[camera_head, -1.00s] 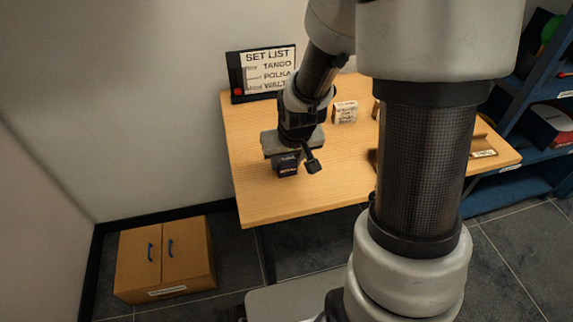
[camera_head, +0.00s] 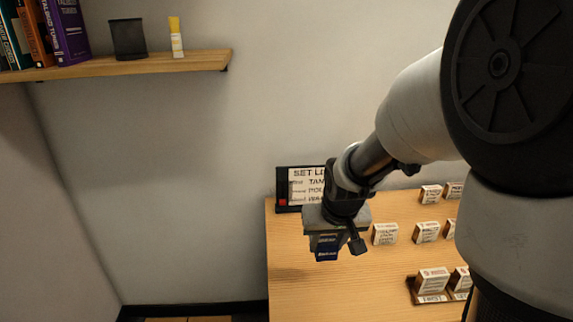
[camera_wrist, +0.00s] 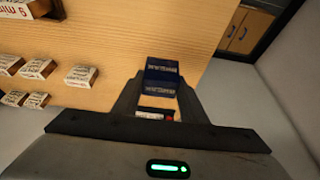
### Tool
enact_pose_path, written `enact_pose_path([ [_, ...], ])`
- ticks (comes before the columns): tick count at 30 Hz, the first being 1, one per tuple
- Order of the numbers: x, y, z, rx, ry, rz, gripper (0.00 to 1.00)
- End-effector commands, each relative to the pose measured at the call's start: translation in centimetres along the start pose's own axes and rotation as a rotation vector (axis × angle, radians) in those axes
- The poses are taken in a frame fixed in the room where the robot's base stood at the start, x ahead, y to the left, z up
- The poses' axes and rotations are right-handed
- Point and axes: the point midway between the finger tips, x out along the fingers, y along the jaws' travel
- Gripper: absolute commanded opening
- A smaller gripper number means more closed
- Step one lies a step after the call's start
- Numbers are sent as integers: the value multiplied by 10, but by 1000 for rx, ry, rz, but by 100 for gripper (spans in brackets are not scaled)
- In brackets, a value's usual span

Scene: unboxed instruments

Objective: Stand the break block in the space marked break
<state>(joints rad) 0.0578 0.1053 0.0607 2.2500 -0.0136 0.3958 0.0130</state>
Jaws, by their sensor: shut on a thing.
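My gripper (camera_head: 328,232) is shut on a dark blue block (camera_head: 327,250) and holds it over the left part of the table. In the wrist view the blue block (camera_wrist: 160,78) sits between the fingers of my gripper (camera_wrist: 158,95), with pale lettering too small to read. I cannot confirm from the lettering that it is the break block. A dark wooden rack (camera_head: 418,299) with label strips stands at the front right of the table, with white-faced blocks (camera_head: 433,280) in it. A space marked break cannot be made out; my arm hides the rack's right part.
Several white-faced blocks (camera_head: 385,233) stand in rows on the wooden table (camera_head: 310,290). A set list sign (camera_head: 305,185) stands at the back left. A wall shelf (camera_head: 150,66) is at upper left. The table's front left is clear.

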Motion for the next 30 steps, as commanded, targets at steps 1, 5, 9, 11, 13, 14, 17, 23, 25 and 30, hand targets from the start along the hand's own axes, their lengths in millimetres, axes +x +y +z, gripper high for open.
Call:
enact_pose_path([
  [1, -24, 0, -9, 0, -3, -1, 16],
  [5, -47, 0, -14, 1, -3, -2, 16],
  [9, -69, -1, -18, 0, -4, -2, 16],
  [11, -77, -1, -19, -1, -3, -2, 16],
  [13, -85, 0, -19, 0, -3, -1, 16],
  [14, -88, 0, -20, 0, -1, -1, 16],
  [17, -94, 0, -19, 0, -1, 1, 16],
  [23, -98, 0, -18, -1, 2, 2, 16],
  [25, -97, 0, -17, -1, 2, 2, 16],
  [30, -96, 0, -17, -1, 3, 2, 16],
])
